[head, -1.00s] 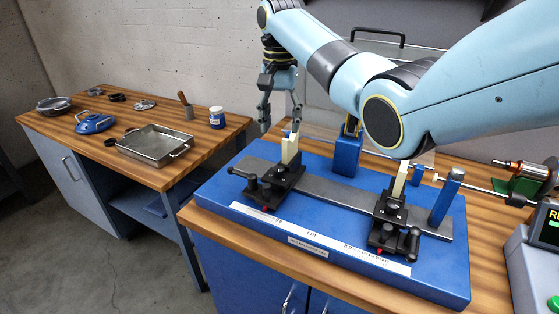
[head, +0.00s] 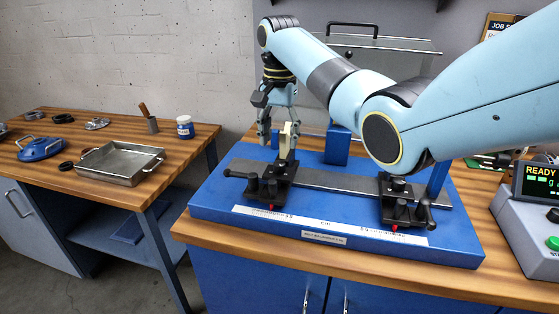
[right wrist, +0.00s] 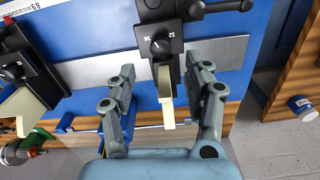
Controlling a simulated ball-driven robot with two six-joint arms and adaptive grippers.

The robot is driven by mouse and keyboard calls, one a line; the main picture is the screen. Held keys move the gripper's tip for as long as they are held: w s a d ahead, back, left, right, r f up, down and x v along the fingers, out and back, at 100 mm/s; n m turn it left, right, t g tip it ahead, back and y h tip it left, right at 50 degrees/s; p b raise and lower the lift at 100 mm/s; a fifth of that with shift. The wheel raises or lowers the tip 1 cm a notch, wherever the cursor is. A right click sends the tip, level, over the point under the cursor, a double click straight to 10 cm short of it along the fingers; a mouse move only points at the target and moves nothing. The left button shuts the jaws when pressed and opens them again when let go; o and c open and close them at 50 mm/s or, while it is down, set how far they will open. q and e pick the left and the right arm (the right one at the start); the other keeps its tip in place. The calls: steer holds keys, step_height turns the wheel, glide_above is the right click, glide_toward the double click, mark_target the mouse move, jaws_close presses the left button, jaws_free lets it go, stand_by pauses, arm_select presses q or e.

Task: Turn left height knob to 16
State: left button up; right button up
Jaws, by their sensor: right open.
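The left support (head: 268,186) stands on the left of the blue balancing base, with a cream upright post (head: 285,141). Its black round height knob (right wrist: 160,46) shows in the right wrist view, with a 12 and a 16 marked beside it. The knob's exact setting is too small to read. My right gripper (head: 278,137) is at the left post; it also shows in the right wrist view (right wrist: 164,68). It is open, one finger on each side of the cream post (right wrist: 165,96), with fingertips short of the knob and apart from it. My left gripper is out of view.
The right support (head: 400,200) stands on the same blue base (head: 340,238), partly behind my arm. A control box (head: 530,235) reading READY is at the right. A side table holds a metal tray (head: 122,160) and a jar (head: 185,127).

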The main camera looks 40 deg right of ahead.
mark_target(279, 164)
step_height(279, 164, down, 6)
steer(key=shift+f, duration=0.45)
steer(key=shift+c, duration=1.3)
jaws_close()
steer(key=shift+r+n+p, duration=0.2)
steer(key=shift+n+p, duration=1.2)
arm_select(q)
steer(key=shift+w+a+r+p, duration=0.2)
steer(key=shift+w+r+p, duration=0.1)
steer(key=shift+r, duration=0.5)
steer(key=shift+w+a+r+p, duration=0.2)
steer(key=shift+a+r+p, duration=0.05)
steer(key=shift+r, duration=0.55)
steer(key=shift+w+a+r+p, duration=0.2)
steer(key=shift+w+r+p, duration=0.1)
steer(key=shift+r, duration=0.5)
arm_select(e)
steer(key=shift+f+n, duration=0.1)
steer(key=shift+n, duration=1.6)
